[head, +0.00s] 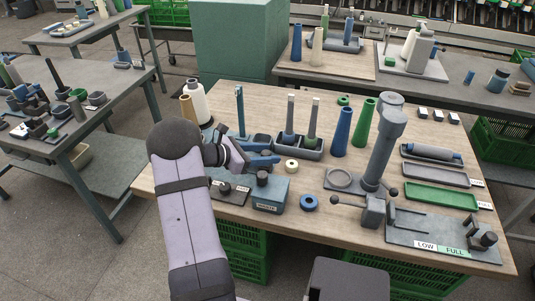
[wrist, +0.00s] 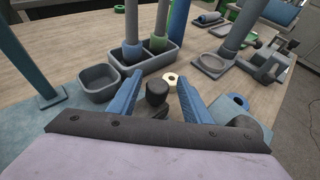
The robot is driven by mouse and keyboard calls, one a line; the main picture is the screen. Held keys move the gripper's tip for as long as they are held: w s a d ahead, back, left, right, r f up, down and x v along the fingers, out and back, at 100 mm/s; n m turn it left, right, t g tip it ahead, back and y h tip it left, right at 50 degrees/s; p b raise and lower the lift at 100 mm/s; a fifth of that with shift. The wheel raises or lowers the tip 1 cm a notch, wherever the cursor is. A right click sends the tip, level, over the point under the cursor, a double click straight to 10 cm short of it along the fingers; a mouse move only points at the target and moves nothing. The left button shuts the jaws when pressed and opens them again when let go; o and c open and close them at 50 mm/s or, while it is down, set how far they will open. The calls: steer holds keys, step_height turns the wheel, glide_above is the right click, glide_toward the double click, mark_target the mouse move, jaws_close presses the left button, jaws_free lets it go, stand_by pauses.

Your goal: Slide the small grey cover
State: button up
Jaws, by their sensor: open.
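My gripper (head: 270,158) is open and empty, with blue fingers, above the front-left part of the wooden table. In the wrist view a small dark grey rounded piece (wrist: 157,92) shows between the fingers, apart from both. A dark plate (head: 229,194) with small knobs lies left of the box, partly behind my arm. I cannot tell for sure which of these grey pieces is the small grey cover.
A grey two-well tray (head: 311,153) holds two posts behind my gripper. A cream ring (head: 292,166) and a blue ring (head: 308,202) lie nearby. Blue and green cones and a tall grey column (head: 384,150) stand to the right.

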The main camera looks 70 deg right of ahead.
steer(key=v, duration=0.6)
steer(key=shift+w+a, duration=0.25)
steer(key=shift+r, duration=0.1)
